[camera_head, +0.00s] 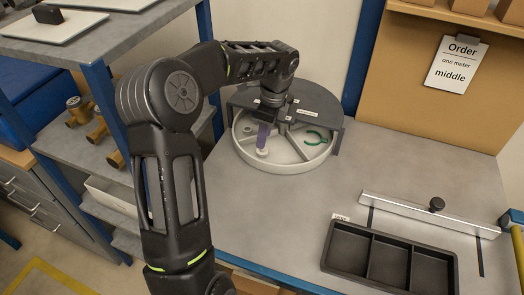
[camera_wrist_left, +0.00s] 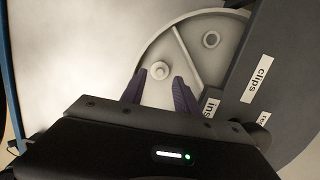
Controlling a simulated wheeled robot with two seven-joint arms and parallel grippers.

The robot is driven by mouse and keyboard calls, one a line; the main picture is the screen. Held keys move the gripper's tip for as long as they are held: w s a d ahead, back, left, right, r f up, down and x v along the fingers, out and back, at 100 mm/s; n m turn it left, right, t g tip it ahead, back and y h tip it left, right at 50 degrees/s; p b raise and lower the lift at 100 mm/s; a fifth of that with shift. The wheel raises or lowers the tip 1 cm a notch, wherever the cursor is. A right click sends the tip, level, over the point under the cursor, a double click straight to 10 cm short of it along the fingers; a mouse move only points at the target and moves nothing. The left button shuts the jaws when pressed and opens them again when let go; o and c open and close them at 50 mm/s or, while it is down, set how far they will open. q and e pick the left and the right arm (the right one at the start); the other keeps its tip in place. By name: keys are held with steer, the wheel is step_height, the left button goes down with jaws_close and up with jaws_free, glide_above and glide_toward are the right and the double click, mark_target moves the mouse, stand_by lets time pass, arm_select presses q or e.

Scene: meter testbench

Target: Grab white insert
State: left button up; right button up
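A small round white insert (camera_head: 262,152) lies in the front left compartment of a white round divided tray (camera_head: 290,169). It also shows in the left wrist view (camera_wrist_left: 160,70). My left gripper (camera_head: 263,140) reaches down over this compartment, its purple fingers just above the insert. In the left wrist view the fingers (camera_wrist_left: 160,84) stand apart, open and empty. The insert appears in the gap near their tips; whether they flank it in height I cannot tell. My right gripper is not in view.
A dark grey cover (camera_head: 318,103) with labels hides the tray's back part. A green clip (camera_head: 317,137) lies in the right compartment. A black three-part box (camera_head: 334,248) and a metal bar (camera_head: 408,210) sit at the right. The table between is clear.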

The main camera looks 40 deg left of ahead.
arm_select(q)
steer(key=f, duration=0.3)
steer(key=f+p, duration=0.1)
steer(key=shift+s+a+f, duration=0.1)
steer(key=shift+a+f, duration=0.15)
steer(key=shift+f, duration=0.1)
steer(key=shift+c, duration=0.4)
jaws_close()
